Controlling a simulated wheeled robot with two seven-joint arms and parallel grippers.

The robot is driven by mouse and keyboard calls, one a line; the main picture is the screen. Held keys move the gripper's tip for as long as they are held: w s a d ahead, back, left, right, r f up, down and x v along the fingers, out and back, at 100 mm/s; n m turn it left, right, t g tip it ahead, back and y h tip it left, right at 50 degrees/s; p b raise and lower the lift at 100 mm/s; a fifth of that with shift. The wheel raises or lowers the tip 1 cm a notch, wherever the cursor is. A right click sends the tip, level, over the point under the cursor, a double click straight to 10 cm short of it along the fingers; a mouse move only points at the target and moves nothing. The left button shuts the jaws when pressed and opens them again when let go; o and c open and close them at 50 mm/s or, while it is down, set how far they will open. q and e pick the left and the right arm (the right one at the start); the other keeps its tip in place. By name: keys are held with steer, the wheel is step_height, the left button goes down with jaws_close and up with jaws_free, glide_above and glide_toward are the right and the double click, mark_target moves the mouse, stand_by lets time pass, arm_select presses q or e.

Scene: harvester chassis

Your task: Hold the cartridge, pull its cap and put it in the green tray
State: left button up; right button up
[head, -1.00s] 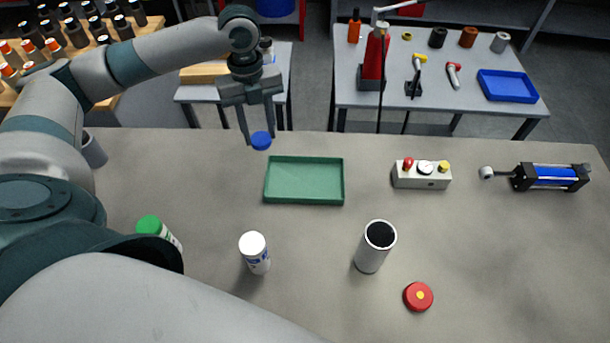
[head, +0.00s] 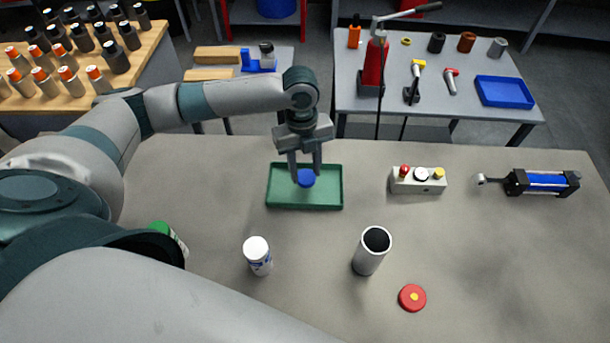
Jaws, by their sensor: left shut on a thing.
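The green tray (head: 272,200) lies on the grey bench in the middle of the head view. My right gripper is not in view.
A white-capped bottle (head: 258,257) and a green-capped one (head: 168,238), partly hidden by my arm, stand at the front left.

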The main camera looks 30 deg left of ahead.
mark_target(305, 174)
arm_select(q)
step_height(305, 174, down, 3)
steer(key=shift+f+p, duration=0.2)
steer(key=shift+p, duration=0.7)
steer(key=shift+f, duration=0.3)
steer(key=o, duration=1.1)
steer(key=shift+c, duration=0.2)
steer(key=shift+r, duration=0.1)
steer(key=shift+w+a+r+b, duration=0.1)
steer(key=shift+r+b, duration=0.3)
steer(key=shift+r, duration=0.15)
step_height(305, 174, up, 11)
steer(key=b, duration=0.3)
steer(key=shift+w+a+f, duration=0.15)
steer(key=shift+w+a, duration=0.2)
steer(key=shift+a, duration=0.1)
